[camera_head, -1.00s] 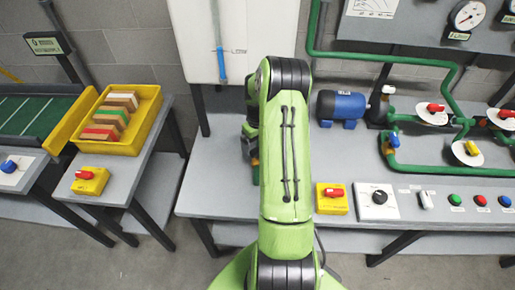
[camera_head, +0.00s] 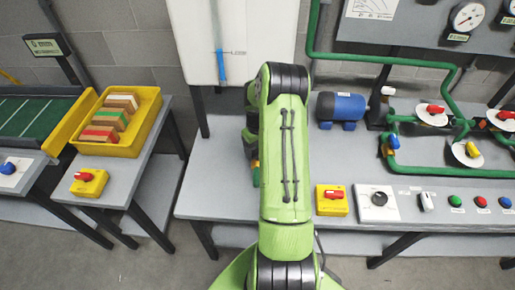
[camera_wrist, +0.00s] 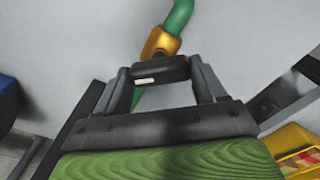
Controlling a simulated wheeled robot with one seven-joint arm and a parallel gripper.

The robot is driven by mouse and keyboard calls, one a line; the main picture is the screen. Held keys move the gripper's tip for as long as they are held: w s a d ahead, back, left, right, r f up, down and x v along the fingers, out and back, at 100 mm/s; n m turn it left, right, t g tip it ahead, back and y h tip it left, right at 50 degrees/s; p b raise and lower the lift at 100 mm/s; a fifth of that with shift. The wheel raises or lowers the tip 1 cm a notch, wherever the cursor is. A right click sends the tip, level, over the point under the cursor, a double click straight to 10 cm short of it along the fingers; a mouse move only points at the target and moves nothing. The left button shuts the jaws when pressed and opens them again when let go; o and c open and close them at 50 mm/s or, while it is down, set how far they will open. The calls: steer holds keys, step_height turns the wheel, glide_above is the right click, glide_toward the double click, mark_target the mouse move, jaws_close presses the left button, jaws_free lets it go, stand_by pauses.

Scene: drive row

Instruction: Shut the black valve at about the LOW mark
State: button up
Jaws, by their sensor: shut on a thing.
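The black valve handle (camera_wrist: 168,68) sits at the brass valve body (camera_wrist: 160,43) on a green pipe (camera_wrist: 180,16) in the wrist view. My gripper (camera_wrist: 160,78) is shut on this handle, one finger at each side. In the head view my arm hides the gripper and the handle; only a bit of brass shows left of the arm. The white tank (camera_head: 245,35) has a sight tube with blue liquid (camera_head: 222,68). The liquid's top is about level with a small line mark (camera_head: 236,52); its lettering is too small to read.
Right of my arm stand a blue motor (camera_head: 341,106), a yellow box with a red switch (camera_head: 333,193), a black dial (camera_head: 379,198) and green pipes with coloured valves. A yellow crate (camera_head: 149,128) stands on the left table. The bench front left of my arm is clear.

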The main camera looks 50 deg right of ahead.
steer(key=m+b, duration=0.1)
steer(key=m, duration=0.2)
steer(key=shift+m, duration=0.3)
steer(key=shift+m+b, duration=0.3)
steer(key=shift+m, duration=1.7)
steer(key=o, duration=1)
steer(key=shift+o, duration=0.2)
step_height(320, 180, up, 16)
steer(key=p, duration=0.2)
steer(key=shift+p, duration=0.3)
steer(key=shift+f, duration=0.1)
